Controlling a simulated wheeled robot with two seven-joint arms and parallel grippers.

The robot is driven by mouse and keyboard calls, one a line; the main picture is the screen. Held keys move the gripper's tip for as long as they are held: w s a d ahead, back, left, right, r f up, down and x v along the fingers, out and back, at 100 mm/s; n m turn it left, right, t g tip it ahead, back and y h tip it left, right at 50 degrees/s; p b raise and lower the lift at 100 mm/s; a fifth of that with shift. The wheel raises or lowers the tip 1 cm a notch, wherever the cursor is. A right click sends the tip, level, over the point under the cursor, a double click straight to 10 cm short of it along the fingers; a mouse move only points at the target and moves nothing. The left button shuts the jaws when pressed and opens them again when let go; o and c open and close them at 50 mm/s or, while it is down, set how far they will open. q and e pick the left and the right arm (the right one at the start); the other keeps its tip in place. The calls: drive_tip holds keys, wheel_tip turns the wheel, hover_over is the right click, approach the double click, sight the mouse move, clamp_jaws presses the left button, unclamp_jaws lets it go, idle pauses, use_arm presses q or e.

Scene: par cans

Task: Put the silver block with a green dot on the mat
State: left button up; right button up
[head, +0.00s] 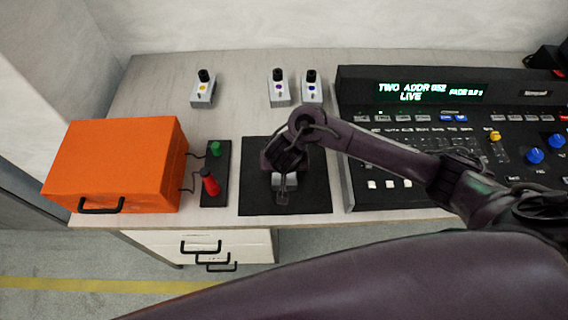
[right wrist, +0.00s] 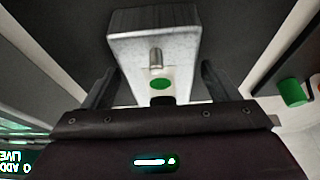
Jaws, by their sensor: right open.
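The silver block with a green dot (right wrist: 155,50) stands on the black mat (head: 318,195). In the right wrist view its green dot (right wrist: 160,84) and a small metal peg show on its face. In the head view the block (head: 285,180) is partly hidden under my right gripper (head: 284,172). My right gripper is open, its fingers on either side of the block in the right wrist view (right wrist: 160,92). Gaps show beside the block, so it is not gripped. My left gripper is not in view.
Silver blocks with a yellow dot (head: 203,90), a purple dot (head: 278,90) and a blue dot (head: 311,90) stand at the back. A black plate (head: 216,165) with green and red parts and an orange case (head: 115,160) lie left. A control console (head: 430,110) stands right.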

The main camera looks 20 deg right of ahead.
drive_tip(key=p+v, duration=0.9)
drive_tip(key=v, duration=0.2)
drive_tip(key=shift+w+r, duration=0.1)
drive_tip(key=shift+w, duration=0.05)
drive_tip(key=shift+s+a+r+p, duration=0.1)
drive_tip(key=shift+s+r+p, duration=0.25)
drive_tip(key=shift+r+p, duration=0.25)
